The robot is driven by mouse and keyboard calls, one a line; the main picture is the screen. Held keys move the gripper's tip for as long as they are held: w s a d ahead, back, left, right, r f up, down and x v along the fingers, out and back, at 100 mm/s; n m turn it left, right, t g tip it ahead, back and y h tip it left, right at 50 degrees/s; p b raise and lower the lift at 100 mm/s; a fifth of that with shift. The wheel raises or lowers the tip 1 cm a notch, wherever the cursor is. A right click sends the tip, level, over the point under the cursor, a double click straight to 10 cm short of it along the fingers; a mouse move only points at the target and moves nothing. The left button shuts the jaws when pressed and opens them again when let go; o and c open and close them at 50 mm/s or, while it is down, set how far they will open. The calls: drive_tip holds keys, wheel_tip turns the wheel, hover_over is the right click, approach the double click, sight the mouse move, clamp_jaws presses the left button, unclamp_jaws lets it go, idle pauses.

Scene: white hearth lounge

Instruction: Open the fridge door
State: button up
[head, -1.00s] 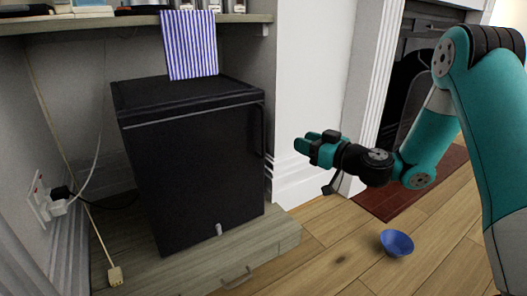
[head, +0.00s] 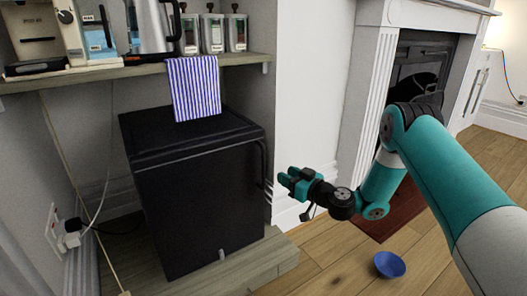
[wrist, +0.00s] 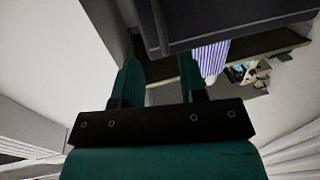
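The black fridge (head: 200,200) stands on a low wooden platform under a shelf, with its door shut. Its dark vertical handle (head: 263,165) runs along the right edge of the door. My gripper (head: 283,180) is just right of the handle and appears apart from it. In the wrist view, my gripper (wrist: 160,85) has its two teal fingers spread with nothing between them. A part of the black fridge (wrist: 235,22) fills the top of that view, beyond the fingertips.
A striped cloth (head: 195,88) hangs from the shelf (head: 130,74) above the fridge. The shelf holds a kettle, canisters and a coffee machine. A blue bowl (head: 390,265) lies on the wooden floor. A fireplace (head: 415,75) stands at the right.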

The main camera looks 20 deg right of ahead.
drive_tip(key=p+x, duration=0.1)
drive_tip(key=x, duration=0.9)
drive_tip(key=shift+w+a, duration=0.2)
drive_tip(key=shift+w, duration=0.15)
clamp_jaws()
